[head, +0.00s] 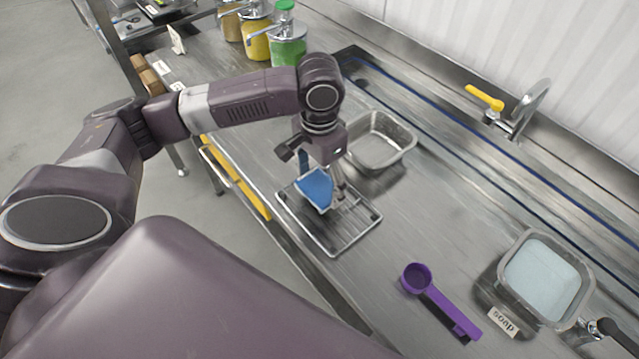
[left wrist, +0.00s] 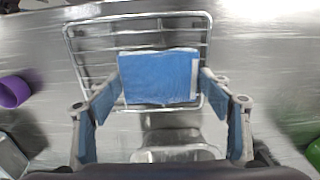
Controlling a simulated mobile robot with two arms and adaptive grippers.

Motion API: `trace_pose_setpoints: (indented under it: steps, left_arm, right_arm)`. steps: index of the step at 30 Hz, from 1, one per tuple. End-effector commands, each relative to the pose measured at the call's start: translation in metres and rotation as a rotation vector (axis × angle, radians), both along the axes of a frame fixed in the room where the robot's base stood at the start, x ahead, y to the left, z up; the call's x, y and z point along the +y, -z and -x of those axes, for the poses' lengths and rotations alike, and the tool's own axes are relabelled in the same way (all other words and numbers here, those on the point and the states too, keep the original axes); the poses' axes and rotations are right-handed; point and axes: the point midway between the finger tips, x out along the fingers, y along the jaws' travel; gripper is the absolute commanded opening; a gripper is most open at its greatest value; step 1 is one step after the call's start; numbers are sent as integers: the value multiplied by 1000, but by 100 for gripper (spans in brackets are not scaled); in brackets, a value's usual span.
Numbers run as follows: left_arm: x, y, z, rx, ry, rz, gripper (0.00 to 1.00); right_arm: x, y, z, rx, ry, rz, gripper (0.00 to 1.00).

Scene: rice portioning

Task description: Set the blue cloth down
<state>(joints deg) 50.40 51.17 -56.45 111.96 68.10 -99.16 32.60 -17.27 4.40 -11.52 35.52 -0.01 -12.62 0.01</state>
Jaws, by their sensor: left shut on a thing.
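The blue cloth (head: 314,187) is a flat folded piece with a pale edge. It also shows in the left wrist view (left wrist: 158,77). My left gripper (head: 323,180) is shut on the cloth and points down over the wire rack (head: 349,245). In the left wrist view the two fingers of my left gripper (left wrist: 161,105) stand on either side of the cloth. The rack (left wrist: 88,75) shows behind it. I cannot tell whether the cloth touches the rack.
A metal pan (head: 400,150) stands just behind the rack. A purple scoop (head: 437,303) and a tub labelled soap (head: 490,285) are to the right. Jars with pumps, one green (head: 289,50), stand at the back.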

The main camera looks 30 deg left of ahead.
Motion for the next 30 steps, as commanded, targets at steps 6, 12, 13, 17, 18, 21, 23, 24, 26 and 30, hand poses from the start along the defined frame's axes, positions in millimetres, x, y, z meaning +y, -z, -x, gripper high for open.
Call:
trace_pose_setpoints:
  steps: [6,12,13,17,18,21,23,24,26,30]
  left_arm:
    - [0,14,0,-1,2,0,52]
    - [0,14,0,0,2,0,52]
    - [0,14,0,0,2,0,52]
    - [0,16,0,0,1,1,79]
    - [0,16,0,0,1,1,84]
    - [0,16,0,0,1,0,89]
    - [0,16,0,0,1,0,89]
    - [0,16,0,0,1,0,89]
    - [0,16,0,0,1,0,89]
    - [0,13,0,-2,2,0,89]
  right_arm:
    - [3,-2,-1,-1,1,-3,57]
    - [2,-2,-1,-3,0,-3,57]
    - [2,-2,-1,-3,0,-2,57]
    - [-1,-3,-2,-3,0,0,57]
    - [-1,-3,-2,-2,-1,2,57]
    - [-3,-3,-2,-3,-1,4,57]
    - [-3,-3,-2,-3,-1,4,57]
    - [-4,-3,-2,-3,-1,5,57]
    - [-4,-3,-2,-3,-1,5,57]
    - [-5,0,-2,-3,0,6,57]
